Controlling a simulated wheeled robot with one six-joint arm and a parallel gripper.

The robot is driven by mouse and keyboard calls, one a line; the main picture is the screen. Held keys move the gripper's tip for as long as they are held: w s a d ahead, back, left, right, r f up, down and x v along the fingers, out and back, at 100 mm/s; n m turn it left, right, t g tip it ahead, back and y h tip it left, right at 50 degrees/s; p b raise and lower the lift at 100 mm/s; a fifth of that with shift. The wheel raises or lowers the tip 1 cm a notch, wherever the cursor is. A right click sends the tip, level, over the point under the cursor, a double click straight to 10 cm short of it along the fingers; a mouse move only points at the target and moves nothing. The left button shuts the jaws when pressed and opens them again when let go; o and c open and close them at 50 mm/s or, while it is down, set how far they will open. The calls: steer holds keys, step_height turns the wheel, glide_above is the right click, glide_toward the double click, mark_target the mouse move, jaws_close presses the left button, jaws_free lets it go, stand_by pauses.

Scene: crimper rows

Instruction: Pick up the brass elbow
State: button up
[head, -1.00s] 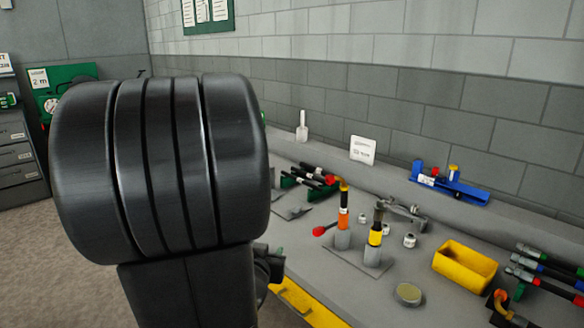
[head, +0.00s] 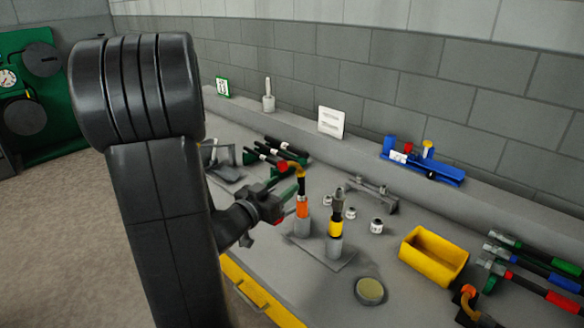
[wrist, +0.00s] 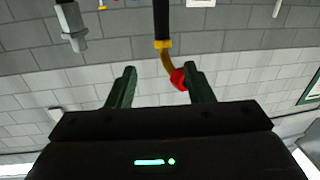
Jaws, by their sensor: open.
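The brass elbow (head: 301,174) tops an upright hose end with an orange band, standing in a grey socket on the bench. A red cap (head: 283,167) is on its free end. My gripper (head: 284,184) is open beside the elbow, on its left, pointing toward it. In the wrist view the elbow (wrist: 167,61) hangs below a yellow collar, between the lines of the green fingers of my gripper (wrist: 160,72). Its red cap (wrist: 178,78) appears close to or overlapping the right finger; I cannot tell whether they touch.
An upright grey fitting with a yellow band (head: 336,225) stands just right of the elbow. Black tools on a green rack (head: 278,153) lie behind. A yellow bin (head: 434,255), a round tin (head: 370,291) and several hoses (head: 535,272) are to the right.

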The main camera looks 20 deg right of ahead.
mark_target(297, 174)
steer(key=x, duration=0.3)
steer(key=p+x, duration=0.1)
steer(key=x, duration=0.3)
steer(key=shift+w+f, duration=0.25)
jaws_close()
